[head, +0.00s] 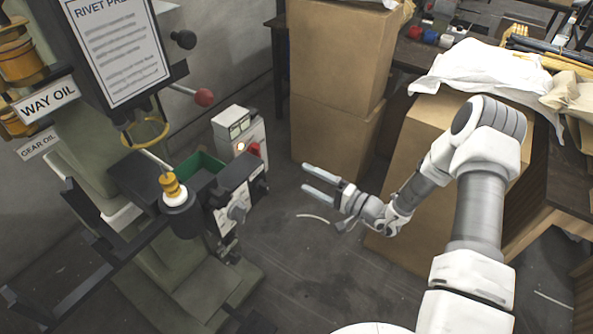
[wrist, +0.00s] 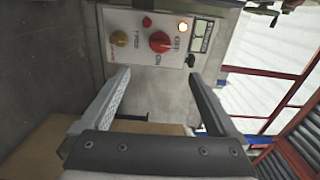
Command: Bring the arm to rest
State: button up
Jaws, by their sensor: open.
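My gripper (head: 320,182) is open and empty in the head view, with its two pale fingers apart and pointing left toward the rivet press. A clear gap lies between the fingertips and the press's control box. My white and grey arm reaches in from the lower right with a bent elbow. In the wrist view my gripper (wrist: 160,88) shows its two fingers wide apart with nothing between them.
The rivet press (head: 150,190) stands at left, with a red-balled lever (head: 204,97) and a green bin (head: 200,168). Stacked cardboard boxes (head: 335,60) stand behind my gripper, and another box (head: 415,150) stands beside my arm. Open floor (head: 310,280) lies below my gripper.

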jog(key=shift+s+d, duration=0.25)
jog(key=shift+d, duration=0.15)
jog(key=s+a+r+n+g+h, duration=0.1)
jog(key=s+r+n+g+h, duration=0.1)
jog(key=s+r+n+g, duration=0.45)
jog(key=s+a+r+n+g+h, duration=0.1)
jog(key=s+r+g, duration=0.35)
jog(key=r, duration=0.55)
jog(key=s+d+r+m+t+h, duration=0.1)
jog(key=s+d+r+t+h, duration=0.6)
jog(key=s+d+r+h, duration=0.7)
notch_tip(320, 180, up, 14)
jog(key=s+d+y+p, duration=0.1)
jog(key=p, duration=1.3)
jog(key=shift+s+d+f+y, duration=0.15)
jog(key=shift+s+d+y, duration=0.1)
jog(key=shift+y, duration=0.05)
jog(key=shift+m, duration=0.25)
